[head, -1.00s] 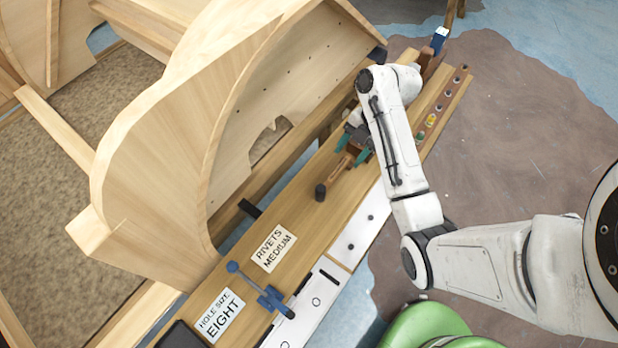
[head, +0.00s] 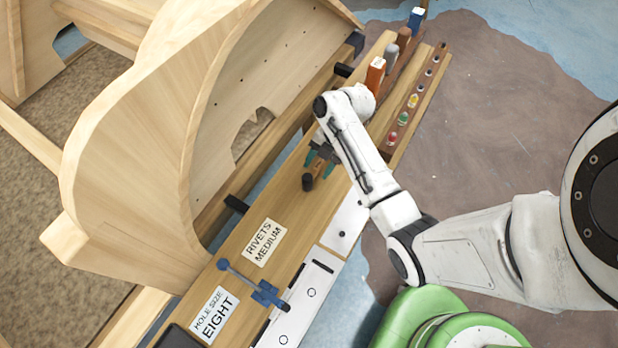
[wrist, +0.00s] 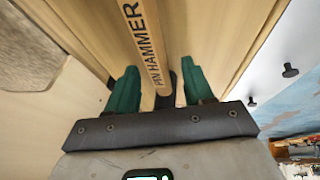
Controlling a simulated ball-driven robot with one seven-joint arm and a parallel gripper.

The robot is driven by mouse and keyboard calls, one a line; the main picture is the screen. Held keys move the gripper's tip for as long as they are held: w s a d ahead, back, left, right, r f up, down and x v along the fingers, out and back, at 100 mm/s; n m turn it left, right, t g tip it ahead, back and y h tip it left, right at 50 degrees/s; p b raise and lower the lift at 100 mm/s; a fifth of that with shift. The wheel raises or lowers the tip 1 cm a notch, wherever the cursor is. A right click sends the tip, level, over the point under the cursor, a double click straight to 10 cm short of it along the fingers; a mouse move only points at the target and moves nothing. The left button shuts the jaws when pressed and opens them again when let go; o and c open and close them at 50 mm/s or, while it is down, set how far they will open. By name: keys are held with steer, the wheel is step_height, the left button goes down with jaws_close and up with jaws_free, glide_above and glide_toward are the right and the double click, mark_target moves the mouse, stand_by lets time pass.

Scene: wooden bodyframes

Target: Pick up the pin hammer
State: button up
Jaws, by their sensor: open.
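The pin hammer lies on the wooden bench, its dark head (head: 307,182) showing in the head view below my gripper (head: 319,165). Most of its handle is hidden there by my gripper and arm. In the wrist view the pale wooden handle (wrist: 146,45), lettered PIN HAMMER, runs between the two green fingers of my gripper (wrist: 160,86). The fingers are open, one on each side of the handle, with a visible gap on the right. The handle looks nearer the left finger; I cannot tell whether they touch.
The large curved wooden bodyframe (head: 135,130) stands close along the bench's left side. A blue clamp-like tool (head: 255,285) and label cards (head: 264,242) lie nearer. An orange block (head: 375,74) and a rack of coloured pieces (head: 404,118) stand beyond my arm.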

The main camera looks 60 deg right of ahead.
steer(key=shift+f, duration=0.1)
jaws_close()
stand_by(0.4)
